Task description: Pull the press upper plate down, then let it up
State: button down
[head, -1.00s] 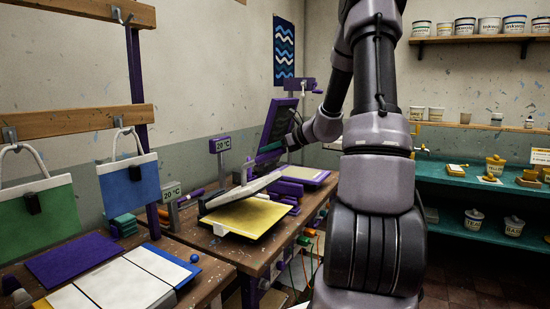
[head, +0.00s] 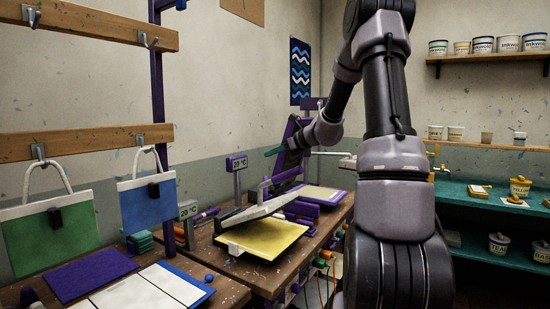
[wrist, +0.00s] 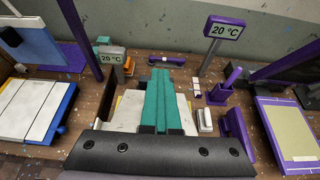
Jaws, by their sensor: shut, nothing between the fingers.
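The press stands on the wooden workbench. Its pale upper plate (head: 252,209) is tilted up, hinged open above a yellow lower plate (head: 268,243). A purple bar (head: 287,175) shows just above the upper plate. My gripper (head: 270,151), with teal fingers, is above and behind the press, pointing left, apart from it and empty. In the wrist view my gripper (wrist: 161,72) has its fingers together and covers the middle of the press. Pale parts of the upper plate (wrist: 128,112) show beside the fingers. Whether a handle lies under the fingers is hidden.
A temperature display (head: 237,162) stands on a post behind the press, with a second one (head: 188,209) to its left. Bags hang at left; teal shelves (head: 470,205) stand at right.

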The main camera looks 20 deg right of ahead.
jog(key=w+a+r, duration=0.4)
jog(key=w+r, duration=0.1)
jog(key=r, duration=0.1)
jog(key=shift+w+a, duration=0.2)
jog(key=shift+w, duration=0.2)
jog(key=c, duration=1.1)
grip_release()
jog(key=shift+s, duration=0.1)
jog(key=v, duration=1.1)
jog(key=s+a+n+g+h, duration=0.1)
jog(key=s+a+n+g, duration=0.1)
jog(key=s+a+n, duration=0.5)
jog(key=s+a+n+g+h, duration=0.1)
jog(key=s+a+n, duration=0.25)
jog(key=s, duration=0.55)
jog(key=s+f+n+h, duration=0.1)
jog(key=s+n, duration=0.3)
jog(key=s, duration=0.2)
jog(key=s+f+n+h, duration=0.1)
jog(key=s+n, duration=0.4)
jog(key=s, duration=0.1)
jog(key=s+d+f+n+h, duration=0.1)
jog(key=s+n+h, duration=0.1)
jog(key=s+n, duration=0.3)
jog(key=shift+s+d+f, duration=0.1)
jog(key=shift+s+f, duration=0.1)
jog(key=shift+s, duration=0.3)
jog(key=shift+s+d+f, duration=0.1)
jog(key=shift+s+f, duration=0.1)
jog(key=shift+s, duration=0.35)
